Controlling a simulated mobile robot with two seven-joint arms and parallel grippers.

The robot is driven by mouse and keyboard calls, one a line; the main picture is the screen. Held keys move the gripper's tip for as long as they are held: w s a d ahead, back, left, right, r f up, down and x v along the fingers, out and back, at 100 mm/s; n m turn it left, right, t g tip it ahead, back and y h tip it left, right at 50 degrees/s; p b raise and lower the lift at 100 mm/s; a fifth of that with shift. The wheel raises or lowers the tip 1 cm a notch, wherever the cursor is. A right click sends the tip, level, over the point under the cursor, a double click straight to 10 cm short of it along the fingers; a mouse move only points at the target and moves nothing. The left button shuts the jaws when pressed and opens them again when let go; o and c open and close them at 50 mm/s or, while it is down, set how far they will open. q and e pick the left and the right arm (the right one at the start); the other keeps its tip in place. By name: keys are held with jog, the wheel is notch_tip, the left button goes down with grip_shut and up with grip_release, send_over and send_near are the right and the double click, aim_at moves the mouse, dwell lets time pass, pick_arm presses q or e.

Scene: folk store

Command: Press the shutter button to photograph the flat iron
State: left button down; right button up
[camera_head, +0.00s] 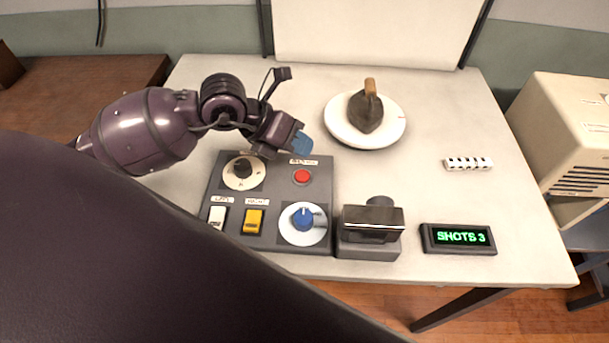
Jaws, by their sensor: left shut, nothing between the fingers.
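The flat iron (365,112), dark with a wooden handle, stands on a round white turntable (338,132) at the back of the table. A grey control box (277,183) holds a red button (302,176), a black dial (243,169), a white switch (217,216), a yellow switch (253,221) and a blue knob (303,219). The label by the red button is too small to read surely. A dark camera (371,222) stands right of the box. My left gripper (302,144) is shut and empty, with blue fingertips above the box's back edge, just behind the red button. My right gripper is out of view.
A display (458,238) reads "SHOTS 3" at the front right. A white strip with dark marks (468,164) lies behind it. A white backdrop (375,30) stands at the back. A beige cabinet (570,130) is at right.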

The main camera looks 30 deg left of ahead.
aim_at(301, 173)
pick_arm(q)
jog(key=shift+f+b, duration=0.95)
jog(key=shift+f, duration=1.35)
jog(key=shift+f, duration=0.15)
jog(key=shift+f, duration=0.25)
jog(key=shift+f, duration=0.2)
dwell(0.6)
